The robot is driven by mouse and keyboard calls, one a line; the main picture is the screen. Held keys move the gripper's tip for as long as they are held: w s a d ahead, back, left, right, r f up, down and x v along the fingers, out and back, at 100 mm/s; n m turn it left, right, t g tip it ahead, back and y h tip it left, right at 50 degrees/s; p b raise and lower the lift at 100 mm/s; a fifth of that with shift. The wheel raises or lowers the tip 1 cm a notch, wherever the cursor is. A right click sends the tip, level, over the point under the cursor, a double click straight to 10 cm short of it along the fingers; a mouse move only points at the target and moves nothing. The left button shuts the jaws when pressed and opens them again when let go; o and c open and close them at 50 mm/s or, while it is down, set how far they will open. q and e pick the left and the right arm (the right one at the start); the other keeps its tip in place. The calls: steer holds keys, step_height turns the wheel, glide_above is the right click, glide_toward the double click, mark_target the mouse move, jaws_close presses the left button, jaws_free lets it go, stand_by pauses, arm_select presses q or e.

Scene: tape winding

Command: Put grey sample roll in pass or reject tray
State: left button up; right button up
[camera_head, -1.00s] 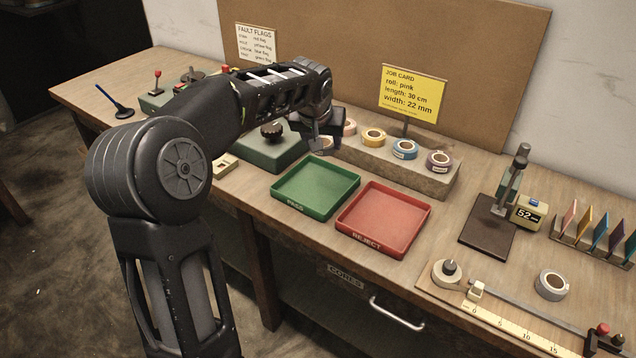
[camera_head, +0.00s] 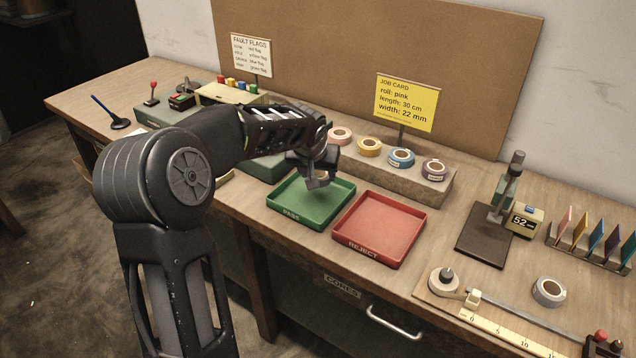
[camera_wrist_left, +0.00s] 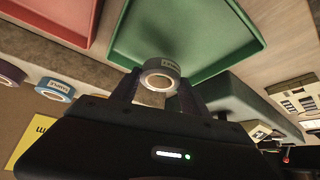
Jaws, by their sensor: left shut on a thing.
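My left gripper (camera_head: 317,182) is over the green PASS tray (camera_head: 283,217), fingers pointing down. In the left wrist view it is shut on a grey roll (camera_wrist_left: 161,73) with a small label. The green tray (camera_wrist_left: 225,48) lies beyond the roll there; I cannot tell the exact height between them. In the head view the roll is mostly hidden by the gripper. The red REJECT tray (camera_head: 378,229) is just right of the green one and looks empty. My right gripper is not in view.
To the right are a gauge stand (camera_head: 487,248), another grey-white roll (camera_head: 549,291) and a ruler board (camera_head: 490,325). A job card (camera_head: 407,101) stands behind.

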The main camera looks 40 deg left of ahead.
mark_target(318, 194)
arm_select(q)
steer(key=shift+f, duration=1.7)
steer(key=shift+f, duration=0.15)
steer(key=o, duration=1.4)
steer(key=shift+o, duration=0.2)
steer(key=shift+r, duration=0.35)
steer(key=v, duration=1.1)
steer(key=shift+s+r, duration=0.2)
steer(key=shift+d, duration=0.1)
